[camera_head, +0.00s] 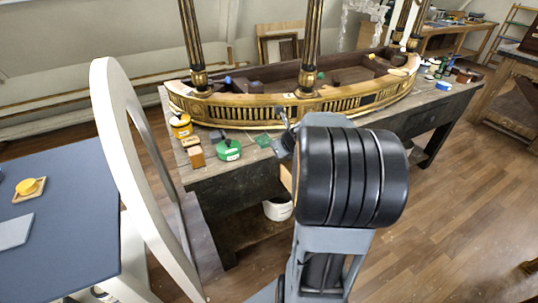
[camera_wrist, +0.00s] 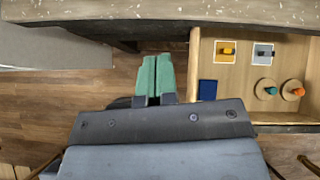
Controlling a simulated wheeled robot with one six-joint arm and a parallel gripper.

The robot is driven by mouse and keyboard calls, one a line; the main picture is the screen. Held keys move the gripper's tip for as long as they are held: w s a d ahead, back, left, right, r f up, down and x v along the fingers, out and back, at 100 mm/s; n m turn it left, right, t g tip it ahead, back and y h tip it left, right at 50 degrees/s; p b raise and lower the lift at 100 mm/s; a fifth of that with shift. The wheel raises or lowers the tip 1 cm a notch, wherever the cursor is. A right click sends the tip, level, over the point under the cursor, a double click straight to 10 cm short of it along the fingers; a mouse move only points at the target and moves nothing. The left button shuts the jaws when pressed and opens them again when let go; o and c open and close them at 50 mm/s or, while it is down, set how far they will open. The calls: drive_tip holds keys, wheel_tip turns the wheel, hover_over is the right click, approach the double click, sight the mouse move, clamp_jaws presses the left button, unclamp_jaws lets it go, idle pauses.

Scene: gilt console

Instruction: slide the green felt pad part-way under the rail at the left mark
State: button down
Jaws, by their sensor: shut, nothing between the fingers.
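A small green piece (camera_head: 263,140), which looks like the felt pad, lies flat on the worktop in front of the gilt rail (camera_head: 240,113) in the head view. It appears apart from the rail. I cannot make out the left mark for sure. My gripper (camera_wrist: 157,75) is shut and empty in the wrist view, its two green fingers side by side over the floor by the table edge. In the head view my black arm link hides most of the gripper. The pad does not show in the wrist view.
A green tin (camera_head: 229,149), wooden blocks (camera_head: 196,156) and a yellow-topped jar (camera_head: 181,126) stand left of the pad. An open drawer (camera_wrist: 195,60) holds small knobs and cards right of my fingers. A white bucket (camera_head: 278,208) stands below the table (camera_head: 215,175).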

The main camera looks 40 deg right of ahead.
sight(266, 147)
drive_tip(key=w+d+f+b, duration=0.1)
drive_tip(key=w+f, duration=0.1)
drive_tip(key=w+d+f+m+b, duration=0.1)
drive_tip(key=w+f, duration=0.1)
drive_tip(key=f, duration=0.1)
drive_tip(key=w+d+f+m, duration=0.1)
drive_tip(key=w+f, duration=0.1)
drive_tip(key=f, duration=0.1)
drive_tip(key=shift+w+f+h+b, duration=0.25)
drive_tip(key=shift+w+h+b, duration=0.05)
drive_tip(key=shift+w+b, duration=0.1)
drive_tip(key=shift+w+d+r+p, duration=0.15)
drive_tip(key=shift+w+p, duration=0.3)
drive_tip(key=shift+w, duration=0.65)
drive_tip(key=shift+w+d, duration=0.15)
drive_tip(key=shift+w, duration=0.8)
